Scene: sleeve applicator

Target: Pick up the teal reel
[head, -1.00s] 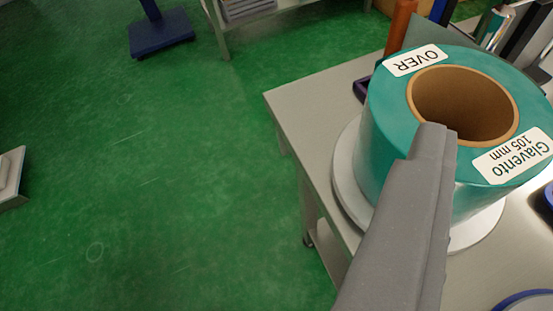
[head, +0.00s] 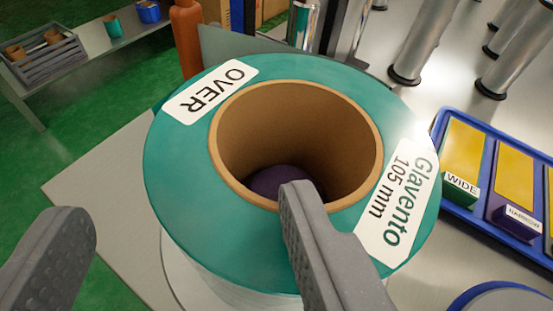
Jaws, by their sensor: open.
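The teal reel (head: 180,170) stands upright with its brown cardboard core facing up. It has white labels reading "OVER" and "Glavento 105 mm". A purple rounded thing shows down inside the core. The reel sits on a pale round disc (head: 180,275) on the table. My gripper (head: 180,220) is open. Its right finger overlaps the near rim of the core in the picture; its left finger is outside the reel, to the left. I cannot tell whether the right finger is inside the core or above it. Nothing is held.
A blue tray (head: 447,205) with yellow compartments and blocks labelled "WIDE" and "NARROW" is at right. Metal posts (head: 408,50) stand behind. An orange-brown cylinder (head: 187,40) stands behind the reel. A shelf with a grey crate (head: 50,62) is at far left.

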